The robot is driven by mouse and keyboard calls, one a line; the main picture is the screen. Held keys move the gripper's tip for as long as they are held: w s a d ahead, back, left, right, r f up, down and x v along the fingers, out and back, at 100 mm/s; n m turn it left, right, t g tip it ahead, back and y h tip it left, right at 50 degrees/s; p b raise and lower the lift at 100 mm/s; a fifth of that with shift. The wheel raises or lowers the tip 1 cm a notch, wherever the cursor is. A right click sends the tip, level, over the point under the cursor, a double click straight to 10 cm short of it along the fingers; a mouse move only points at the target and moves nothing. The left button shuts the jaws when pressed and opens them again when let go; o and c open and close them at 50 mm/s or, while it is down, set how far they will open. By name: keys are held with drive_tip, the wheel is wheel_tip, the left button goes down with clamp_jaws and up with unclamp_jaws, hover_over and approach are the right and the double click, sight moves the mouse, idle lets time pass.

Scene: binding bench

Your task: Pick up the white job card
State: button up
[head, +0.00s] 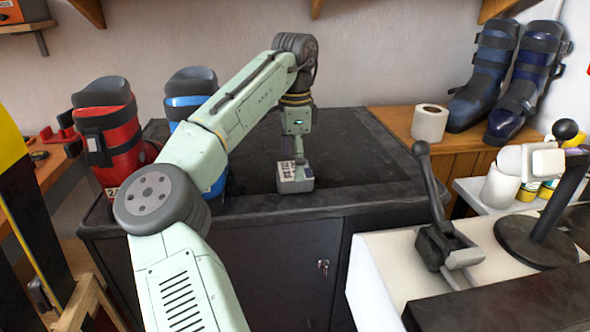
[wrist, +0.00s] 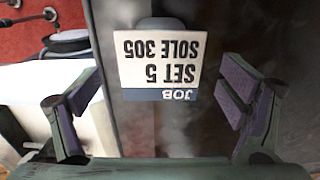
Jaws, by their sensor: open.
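The white job card (wrist: 160,66) shows upside down in the wrist view, with black print and a blue strip reading JOB. It stands in a small grey holder, whose top (wrist: 163,23) shows behind it. In the head view the card (head: 287,170) is on the front of the grey holder (head: 296,184), near the front edge of the dark bench top. My gripper (wrist: 163,97) is open, with one finger to each side of the card and the card apart from both. In the head view my gripper is above the holder, and its fingers are partly hidden.
The dark bench top (head: 350,150) is mostly clear. A red boot (head: 107,135) and a blue boot (head: 190,95) stand at its left. A paper roll (head: 429,122) and dark blue boots (head: 490,75) are on the wooden counter. A lever clamp (head: 440,235) stands at right.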

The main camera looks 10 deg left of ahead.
drive_tip(key=shift+f, duration=0.15)
idle(0.3)
drive_tip(key=shift+c, duration=0.5)
drive_tip(key=c, duration=0.7)
drive_tip(key=shift+c, duration=0.3)
